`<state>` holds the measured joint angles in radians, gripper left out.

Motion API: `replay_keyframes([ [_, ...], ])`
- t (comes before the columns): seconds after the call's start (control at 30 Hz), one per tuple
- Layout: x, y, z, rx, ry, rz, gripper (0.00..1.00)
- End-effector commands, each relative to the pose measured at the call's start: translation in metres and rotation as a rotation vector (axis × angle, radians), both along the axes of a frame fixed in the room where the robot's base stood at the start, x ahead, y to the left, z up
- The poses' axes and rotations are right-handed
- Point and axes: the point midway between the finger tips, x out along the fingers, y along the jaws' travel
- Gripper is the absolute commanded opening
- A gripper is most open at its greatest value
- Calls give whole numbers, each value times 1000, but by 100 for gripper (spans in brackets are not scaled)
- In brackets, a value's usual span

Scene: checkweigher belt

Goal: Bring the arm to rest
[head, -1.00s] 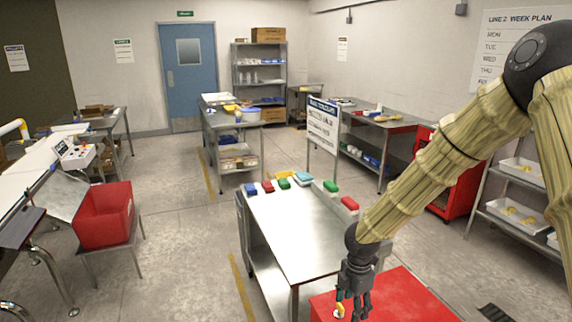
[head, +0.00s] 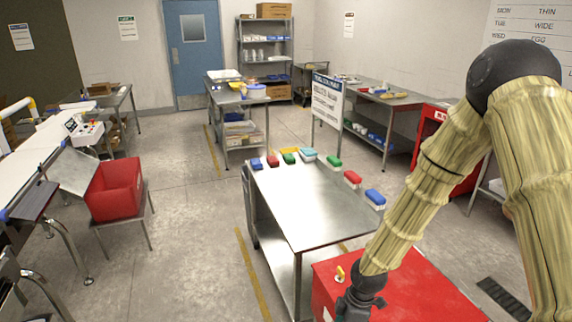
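My arm, in a tan ribbed sleeve, comes down from the upper right of the head view. My gripper (head: 350,310) is at the bottom edge, mostly cut off by the frame, so its fingers do not show. It is beside the left part of a red-topped surface (head: 425,290). A small yellow item (head: 340,272) stands near the wrist on that surface. Whether the gripper touches or holds anything cannot be seen.
A steel table (head: 310,205) with several coloured blocks along its far and right edges stands just beyond. A red bin (head: 115,190) sits on a stand at left, near a conveyor (head: 30,160). Open floor (head: 190,250) lies between them.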

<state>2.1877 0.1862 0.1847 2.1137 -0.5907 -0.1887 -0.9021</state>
Motion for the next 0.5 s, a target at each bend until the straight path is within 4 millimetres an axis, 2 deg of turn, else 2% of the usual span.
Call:
replay_keyframes([
  [0.03,-17,4,-17,8,27,-68,59],
  [0.2,-80,9,-70,25,101,-415,59],
  [0.4,-157,-5,-115,-17,151,-851,59],
  [0.5,-188,-16,-128,-50,151,-1031,59],
])
